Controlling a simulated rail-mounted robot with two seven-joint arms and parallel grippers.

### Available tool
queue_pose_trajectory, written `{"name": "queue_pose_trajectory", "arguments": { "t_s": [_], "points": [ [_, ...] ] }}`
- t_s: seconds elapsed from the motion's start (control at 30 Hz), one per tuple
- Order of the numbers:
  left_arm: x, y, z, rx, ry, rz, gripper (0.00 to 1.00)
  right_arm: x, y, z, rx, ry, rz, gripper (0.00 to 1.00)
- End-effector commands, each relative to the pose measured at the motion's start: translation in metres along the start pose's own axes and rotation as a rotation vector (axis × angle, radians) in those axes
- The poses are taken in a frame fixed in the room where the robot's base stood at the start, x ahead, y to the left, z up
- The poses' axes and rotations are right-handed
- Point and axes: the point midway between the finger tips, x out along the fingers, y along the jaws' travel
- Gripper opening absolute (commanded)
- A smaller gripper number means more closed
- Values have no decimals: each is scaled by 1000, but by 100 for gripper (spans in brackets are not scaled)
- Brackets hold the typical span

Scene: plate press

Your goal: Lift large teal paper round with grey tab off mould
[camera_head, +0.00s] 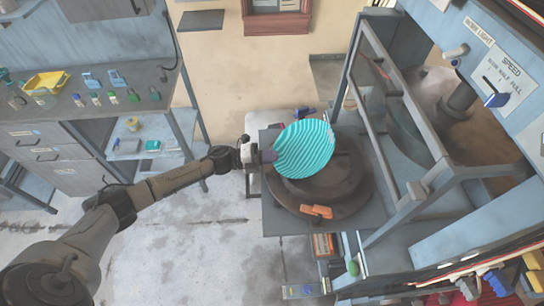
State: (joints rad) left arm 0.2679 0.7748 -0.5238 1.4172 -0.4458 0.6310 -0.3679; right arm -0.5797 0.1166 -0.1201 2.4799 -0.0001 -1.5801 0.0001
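The large teal ribbed paper round (304,150) is tilted up above the dark round mould (340,183), its face turned towards me. It overlaps the mould's far left part in the picture, so I cannot tell whether its lower edge touches. My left gripper (267,155) is at the round's left edge and looks shut on it there. The grey tab is hard to make out behind the fingers. My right gripper is not in view.
An orange handle (316,211) sits on the mould's front rim. A grey metal frame (408,115) with bars stands close on the right. A workbench (130,75) with a yellow tray (46,83) and small bottles is at the left. Floor lies open between.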

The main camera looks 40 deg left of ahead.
Motion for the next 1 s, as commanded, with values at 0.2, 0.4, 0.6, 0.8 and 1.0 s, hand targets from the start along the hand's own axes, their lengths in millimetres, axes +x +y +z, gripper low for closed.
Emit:
{"name": "queue_pose_trajectory", "arguments": {
  "t_s": [0.2, 0.4, 0.6, 0.8, 1.0],
  "points": [
    [0, -23, 0, 1, 0, 0, 0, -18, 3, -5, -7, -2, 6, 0],
    [0, -25, 0, 0, 0, 0, 0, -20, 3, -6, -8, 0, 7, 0],
    [-4, -27, 0, 0, -1, 1, 0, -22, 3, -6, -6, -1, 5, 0],
    [-29, -37, 0, -1, -1, 3, 0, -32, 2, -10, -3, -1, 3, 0],
    [-56, -46, 0, 0, 0, 3, 0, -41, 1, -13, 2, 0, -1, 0]
  ]
}}
